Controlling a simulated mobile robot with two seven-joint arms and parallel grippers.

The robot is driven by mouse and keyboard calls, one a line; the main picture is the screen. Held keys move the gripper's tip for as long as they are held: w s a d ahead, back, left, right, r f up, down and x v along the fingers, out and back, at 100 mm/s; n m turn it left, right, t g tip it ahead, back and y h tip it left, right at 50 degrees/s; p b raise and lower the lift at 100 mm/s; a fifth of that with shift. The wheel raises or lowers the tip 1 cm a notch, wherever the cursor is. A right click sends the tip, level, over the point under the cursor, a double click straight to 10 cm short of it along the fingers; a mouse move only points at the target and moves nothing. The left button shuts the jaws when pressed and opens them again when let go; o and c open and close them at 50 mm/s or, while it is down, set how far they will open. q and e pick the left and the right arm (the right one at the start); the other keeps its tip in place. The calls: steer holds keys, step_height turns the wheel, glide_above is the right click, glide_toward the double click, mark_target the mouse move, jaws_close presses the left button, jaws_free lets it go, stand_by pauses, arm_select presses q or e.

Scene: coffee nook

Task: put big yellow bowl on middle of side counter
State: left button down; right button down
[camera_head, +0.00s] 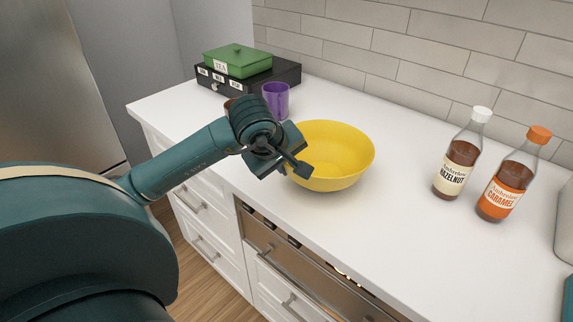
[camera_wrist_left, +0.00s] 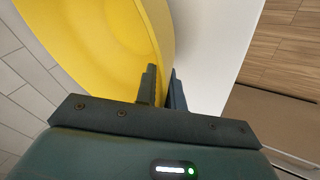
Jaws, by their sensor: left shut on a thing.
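The big yellow bowl (camera_head: 345,160) is upright at the middle of the white counter (camera_head: 400,240), near its front edge. I cannot tell whether its base touches the counter. My left gripper (camera_head: 298,172) is shut on the bowl's left rim. In the left wrist view the bowl (camera_wrist_left: 105,40) fills the upper left, and its wall passes between the two fingers of the gripper (camera_wrist_left: 162,88). My right gripper is not in view.
A purple cup (camera_head: 276,100) stands behind the gripper. A green tea box (camera_head: 237,60) sits on a black box (camera_head: 285,75) at the back left. A hazelnut bottle (camera_head: 460,155) and a caramel bottle (camera_head: 512,180) stand right of the bowl. The counter between is clear.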

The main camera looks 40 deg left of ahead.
arm_select(q)
steer(key=shift+f, duration=0.2)
steer(key=shift+f+b, duration=0.15)
steer(key=shift+b, duration=0.2)
steer(key=c, duration=1.5)
jaws_free()
steer(key=shift+r+p, duration=0.3)
steer(key=shift+p, duration=0.15)
steer(key=shift+s+r, duration=0.2)
steer(key=shift+r, duration=0.15)
steer(key=v, duration=1.1)
